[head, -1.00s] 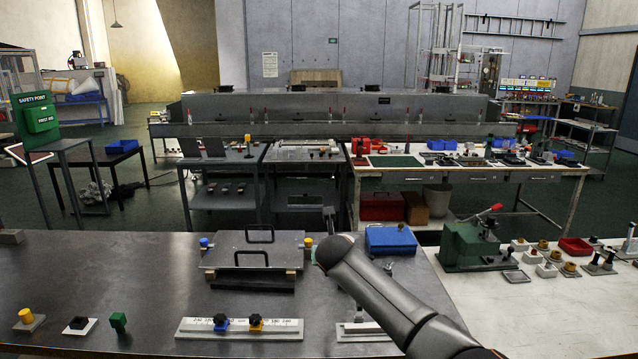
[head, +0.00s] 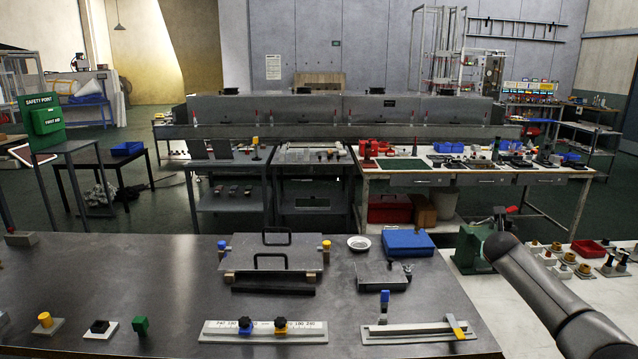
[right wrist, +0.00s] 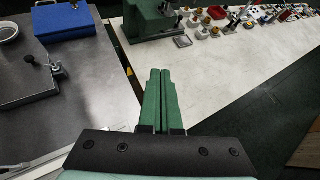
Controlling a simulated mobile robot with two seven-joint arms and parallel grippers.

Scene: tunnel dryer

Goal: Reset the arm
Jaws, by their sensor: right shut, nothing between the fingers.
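My right arm comes in from the lower right of the head view and reaches over the white bench top; its gripper cannot be made out there. In the right wrist view my right gripper (right wrist: 162,85) has its two green fingers together with nothing between them. It is above the seam between the dark metal table (right wrist: 62,120) and the white bench top (right wrist: 212,70), apart from all objects. My left gripper is not in view.
On the dark table stand a plate with black handles (head: 271,253), a white dish (head: 359,243), a blue case (head: 408,242), a grey block (head: 382,276), a scale rail (head: 263,331) and a slide rail (head: 417,331). A green press (head: 470,247) and several small parts stand on the white bench.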

